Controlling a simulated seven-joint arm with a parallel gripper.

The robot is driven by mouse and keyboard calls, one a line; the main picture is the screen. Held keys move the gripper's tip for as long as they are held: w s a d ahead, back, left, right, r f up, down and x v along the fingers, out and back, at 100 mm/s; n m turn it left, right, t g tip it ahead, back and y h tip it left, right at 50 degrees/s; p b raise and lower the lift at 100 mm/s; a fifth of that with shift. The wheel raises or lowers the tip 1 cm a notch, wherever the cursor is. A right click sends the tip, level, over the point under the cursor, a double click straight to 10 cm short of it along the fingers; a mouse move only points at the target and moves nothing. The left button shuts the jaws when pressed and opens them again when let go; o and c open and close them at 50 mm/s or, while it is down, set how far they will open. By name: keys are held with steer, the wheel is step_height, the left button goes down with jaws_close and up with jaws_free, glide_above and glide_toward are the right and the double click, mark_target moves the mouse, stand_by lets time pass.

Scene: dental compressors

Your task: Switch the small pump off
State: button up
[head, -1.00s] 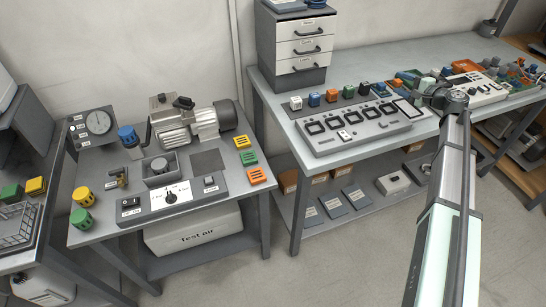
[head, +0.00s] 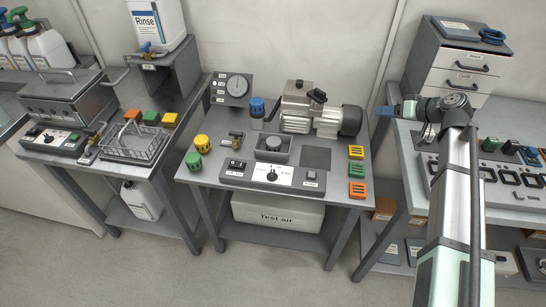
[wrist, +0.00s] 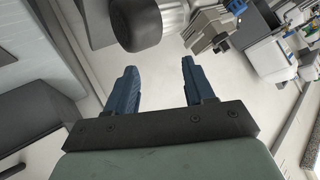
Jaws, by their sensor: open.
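The small pump (head: 308,115), with a silver body and black motor end, stands at the back of the middle table. A grey control panel (head: 245,180) along the table's front carries a black switch (head: 235,168) at left, a black rotary knob (head: 272,175) on a white label and a small switch (head: 311,176) at right. Their labels are too small to read. My gripper (head: 384,111) is open and empty, right of the pump and above the gap between tables. In the wrist view, its blue fingers (wrist: 160,70) are apart, with the pump's black motor end (wrist: 136,22) beyond them.
Yellow, green and orange blocks (head: 357,171) line the table's right edge. Yellow and green knobs (head: 198,150) stand at left, and a gauge box (head: 231,88) behind. A drawer unit (head: 455,65) stands close behind my arm. Space above the panel is clear.

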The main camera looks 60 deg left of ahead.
steer(key=s+a+f+n+g+h, duration=0.1)
steer(key=s+a+n+h, duration=0.25)
steer(key=s+a, duration=0.55)
steer(key=s+a+f+n+g+h, duration=0.15)
steer(key=s+a+n, duration=0.35)
steer(key=s, duration=0.6)
steer(key=n+t+h, duration=0.3)
steer(key=n+h, duration=0.2)
steer(key=h, duration=0.1)
glide_toward(238, 164)
step_height(238, 164, down, 8)
steer(key=shift+s+r, duration=0.1)
steer(key=shift+r, duration=0.05)
steer(key=shift+c, duration=0.4)
